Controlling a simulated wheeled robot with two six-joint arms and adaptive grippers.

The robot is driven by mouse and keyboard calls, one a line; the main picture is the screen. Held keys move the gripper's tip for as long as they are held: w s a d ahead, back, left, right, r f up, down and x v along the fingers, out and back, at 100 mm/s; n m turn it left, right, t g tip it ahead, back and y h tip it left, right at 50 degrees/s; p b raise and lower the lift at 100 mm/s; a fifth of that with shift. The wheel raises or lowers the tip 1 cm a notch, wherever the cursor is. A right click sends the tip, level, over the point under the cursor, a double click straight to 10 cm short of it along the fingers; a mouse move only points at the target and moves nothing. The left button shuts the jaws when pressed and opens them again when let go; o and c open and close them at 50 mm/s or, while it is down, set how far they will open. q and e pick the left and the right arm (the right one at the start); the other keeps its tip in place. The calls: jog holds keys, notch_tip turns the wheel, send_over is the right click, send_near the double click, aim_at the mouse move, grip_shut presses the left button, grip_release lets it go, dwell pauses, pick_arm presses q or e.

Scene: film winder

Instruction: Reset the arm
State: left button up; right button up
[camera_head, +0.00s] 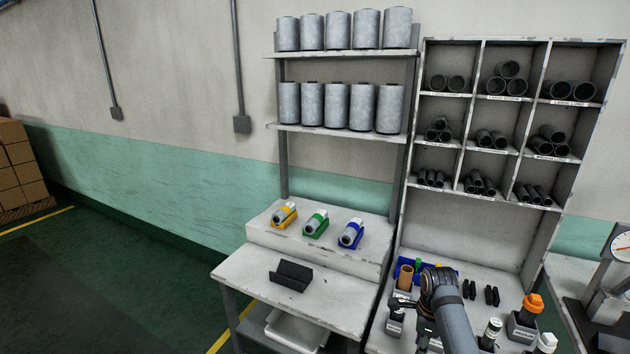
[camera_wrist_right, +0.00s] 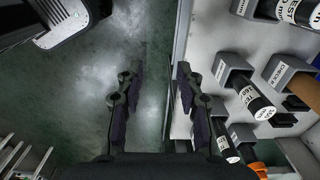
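My right arm reaches into the head view from the bottom, over the bench below the cubby shelf. Its gripper (camera_head: 408,308) shows there as a small dark shape, partly hidden by my own arm. In the right wrist view my right gripper (camera_wrist_right: 157,80) is open, its two dark fingers apart with nothing between them. Green floor lies below the gap, and the right finger overlaps the edge of the pale bench (camera_wrist_right: 205,20). My left gripper is in neither view.
A brown tube (camera_head: 405,277), an orange-capped bottle (camera_head: 532,304) and a dial gauge (camera_head: 621,245) are on the benches. Yellow, green and blue cradles (camera_head: 350,236) hold rolls. A black V-block (camera_head: 291,275) sits left.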

jog(key=s+f+n, duration=0.4)
jog(key=s+f, duration=0.1)
jog(key=f, duration=0.5)
jog(key=s+d+f+n, duration=0.1)
jog(key=s+f+n, duration=0.25)
jog(key=f, duration=0.65)
jog(key=s+f+n, duration=0.3)
jog(key=s+f, duration=0.3)
jog(key=f, duration=0.4)
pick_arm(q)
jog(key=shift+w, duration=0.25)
pick_arm(e)
jog(key=s+f+n, duration=0.4)
jog(key=s, duration=0.6)
jog(key=s+f+n, duration=0.4)
jog(key=s+f, duration=0.1)
jog(key=s, duration=0.5)
jog(key=s+f+n+t, duration=0.1)
jog(key=s+f+n, duration=0.3)
jog(key=s, duration=0.6)
jog(key=shift+f+n+h, duration=0.35)
jog(key=shift+h, duration=0.05)
jog(key=shift+s, duration=0.1)
